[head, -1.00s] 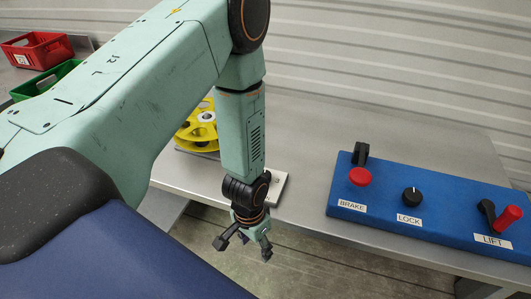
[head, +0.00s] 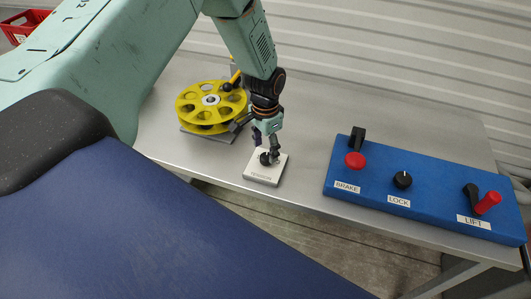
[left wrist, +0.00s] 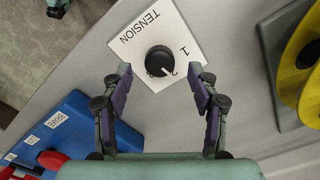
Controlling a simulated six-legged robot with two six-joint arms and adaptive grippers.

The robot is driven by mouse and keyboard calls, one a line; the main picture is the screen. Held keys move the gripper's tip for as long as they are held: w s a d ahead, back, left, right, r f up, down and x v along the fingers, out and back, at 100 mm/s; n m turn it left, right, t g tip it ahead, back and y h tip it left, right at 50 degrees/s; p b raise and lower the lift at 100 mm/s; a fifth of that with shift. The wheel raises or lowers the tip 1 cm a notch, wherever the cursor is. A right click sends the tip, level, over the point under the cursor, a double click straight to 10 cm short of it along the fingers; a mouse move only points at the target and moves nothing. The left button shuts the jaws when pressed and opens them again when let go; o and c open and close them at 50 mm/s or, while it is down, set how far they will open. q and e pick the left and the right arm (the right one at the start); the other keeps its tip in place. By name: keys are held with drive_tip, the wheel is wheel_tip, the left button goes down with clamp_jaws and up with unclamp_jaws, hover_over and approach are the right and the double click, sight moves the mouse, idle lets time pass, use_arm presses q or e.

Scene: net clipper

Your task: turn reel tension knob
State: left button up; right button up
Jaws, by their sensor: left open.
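The black tension knob (head: 264,158) with a white pointer line sits on a white plate (head: 262,174) marked TENSION on the bench. The plate (left wrist: 135,22) also shows a digit 1. My left gripper (head: 265,146) is open and points down just above the knob. In the left wrist view its fingers (left wrist: 163,75) are apart on either side; contact with the knob cannot be told. My right gripper is not identifiable.
A yellow reel (head: 212,105) stands behind and left of the plate. A blue panel (head: 430,207) with BRAKE, LOCK and LIFT controls lies to the right. The metal bench (head: 305,135) is clear between plate and panel. A red crate (head: 22,27) is at far left.

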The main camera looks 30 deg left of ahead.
sight(267, 156)
use_arm(q)
drive_tip(key=f, duration=0.3)
drive_tip(key=shift+w+d+f, duration=0.1)
drive_tip(key=shift+w+f, duration=0.05)
drive_tip(key=shift+w, duration=0.05)
drive_tip(key=shift+s, duration=0.15)
drive_tip(key=c, duration=1.2)
